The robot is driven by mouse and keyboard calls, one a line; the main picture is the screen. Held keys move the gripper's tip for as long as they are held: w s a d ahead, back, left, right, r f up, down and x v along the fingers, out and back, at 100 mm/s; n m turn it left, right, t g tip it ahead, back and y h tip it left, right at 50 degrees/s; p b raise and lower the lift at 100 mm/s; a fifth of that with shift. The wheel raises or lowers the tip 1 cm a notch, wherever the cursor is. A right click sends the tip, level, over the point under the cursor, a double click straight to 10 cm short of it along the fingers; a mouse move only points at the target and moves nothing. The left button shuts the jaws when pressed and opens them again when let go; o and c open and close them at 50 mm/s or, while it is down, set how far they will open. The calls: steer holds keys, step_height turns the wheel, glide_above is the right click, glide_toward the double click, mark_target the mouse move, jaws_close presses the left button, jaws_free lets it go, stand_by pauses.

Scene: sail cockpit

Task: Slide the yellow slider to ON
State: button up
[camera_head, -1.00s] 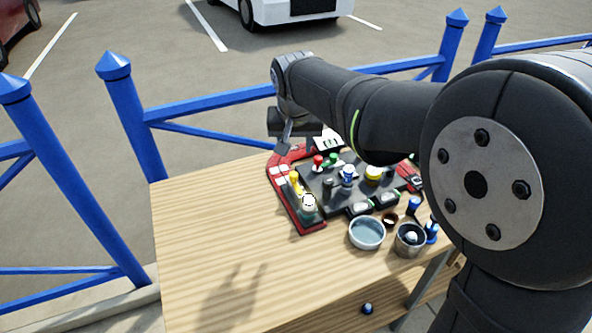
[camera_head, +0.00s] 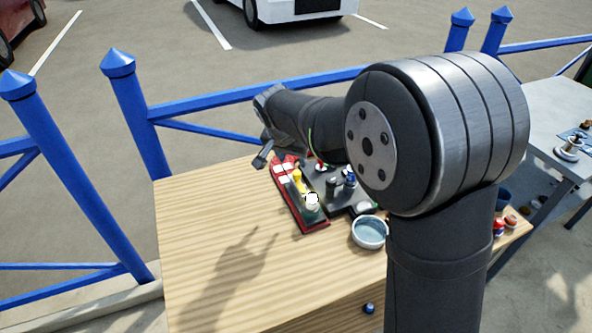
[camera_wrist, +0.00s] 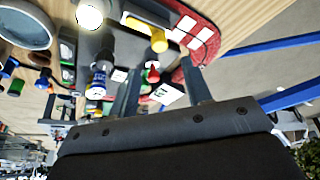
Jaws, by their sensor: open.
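The yellow slider (camera_head: 297,176) stands on the left part of a red and dark panel (camera_head: 289,202) on the wooden table. In the wrist view the yellow slider (camera_wrist: 158,40) sits at the top, at one end of a pale slot, beyond my fingers. My gripper (camera_head: 262,158) is at the panel's far left corner, apart from the slider. In the wrist view my gripper (camera_wrist: 163,75) is open, with a red knob and a small white label showing between its fingers. Any ON marking by the slider is too small to read.
A white lit knob (camera_head: 312,201) stands near the slider on the panel's near end. Dark and blue knobs (camera_head: 349,180) stand to the right. A grey bowl (camera_head: 369,232) sits at the panel's near right. The table's left side is bare. A blue fence (camera_head: 220,102) runs behind.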

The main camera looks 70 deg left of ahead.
mark_target(297, 172)
steer(key=x, duration=0.7)
steer(key=shift+w+a+f, duration=0.1)
steer(key=shift+f, duration=0.25)
